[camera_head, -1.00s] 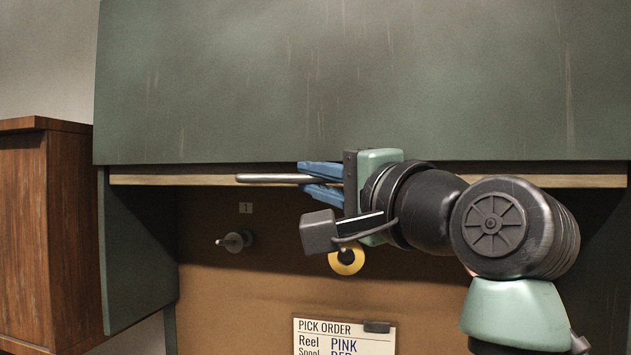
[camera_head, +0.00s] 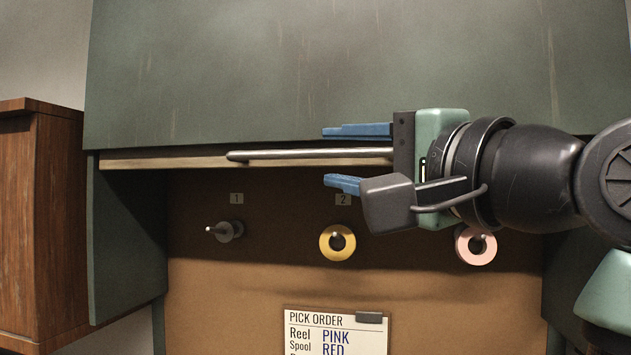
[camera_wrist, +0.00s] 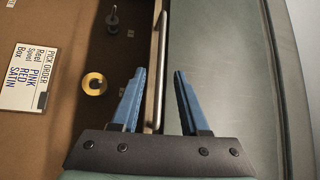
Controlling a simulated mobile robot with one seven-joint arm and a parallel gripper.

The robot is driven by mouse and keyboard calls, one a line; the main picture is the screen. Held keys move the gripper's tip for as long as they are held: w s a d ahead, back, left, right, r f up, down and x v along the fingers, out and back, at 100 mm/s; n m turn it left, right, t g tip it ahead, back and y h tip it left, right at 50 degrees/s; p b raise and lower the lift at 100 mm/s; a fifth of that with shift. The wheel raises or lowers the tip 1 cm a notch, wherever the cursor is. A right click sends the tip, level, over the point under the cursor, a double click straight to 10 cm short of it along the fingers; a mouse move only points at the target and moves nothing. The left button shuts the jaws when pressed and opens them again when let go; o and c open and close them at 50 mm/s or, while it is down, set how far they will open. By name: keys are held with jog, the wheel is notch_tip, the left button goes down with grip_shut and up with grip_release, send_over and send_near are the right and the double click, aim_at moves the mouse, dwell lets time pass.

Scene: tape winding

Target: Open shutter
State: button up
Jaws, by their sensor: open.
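The dark green shutter (camera_head: 300,70) is raised, with its lower edge above the brown back panel. A metal handle bar (camera_head: 300,154) runs along the pale wooden bottom rail (camera_head: 150,163). My gripper (camera_head: 345,158) is open, its blue fingers spread above and below the bar in the head view. In the wrist view the bar (camera_wrist: 157,70) passes between the two open fingers (camera_wrist: 157,98) without visible contact, nearer the left finger.
Below the shutter, the panel has an empty peg (camera_head: 225,231), a yellow reel (camera_head: 327,252) and a pink reel (camera_head: 466,255). A pick order card (camera_head: 300,340) is on the panel. A wooden cabinet (camera_head: 50,220) stands at the left.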

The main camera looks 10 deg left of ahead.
jog(key=b+v, duration=0.2)
jog(key=v, duration=0.3)
jog(key=shift+s+d, duration=0.2)
jog(key=shift+s, duration=0.1)
jog(key=shift+f, duration=0.1)
notch_tip(320, 180, down, 9)
jog(key=w+n+t+h+b, duration=0.2)
jog(key=w+t+h+b, duration=0.15)
jog(key=t+h, duration=0.3)
jog(key=s+f+n+t+h+b, duration=0.4)
jog(key=s+t+h, duration=0.3)
jog(key=s, duration=0.4)
jog(key=shift+s+f+n, duration=0.25)
jog(key=shift+s+n, duration=0.1)
jog(key=shift+n, duration=0.55)
